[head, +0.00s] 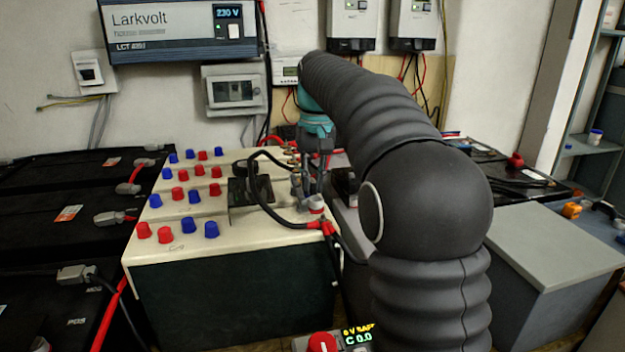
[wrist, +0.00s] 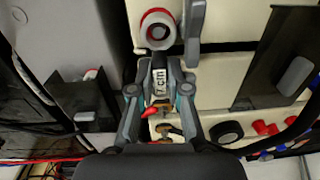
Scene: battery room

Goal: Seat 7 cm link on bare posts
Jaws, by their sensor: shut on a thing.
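My gripper (head: 310,185) reaches down over the right end of the cream-topped battery bank (head: 185,250). In the wrist view my gripper (wrist: 160,82) is shut on a small link (wrist: 159,76) with a pale label reading "CM"; its leading digit is unclear. The fingers hide most of the link. A post with a white and red collar (wrist: 158,30) shows just beyond the fingertips; I cannot tell whether the link touches it. Brass-coloured posts (wrist: 168,130) show between the finger bases. In the head view the fingers hide the link.
Several red and blue caps (head: 196,197) cover the bank's left part. A black box (head: 240,192) and a black ring (wrist: 228,132) sit nearby. A black cable with a red clamp (head: 322,228) loops beside my gripper. A grey cabinet (head: 555,240) stands right.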

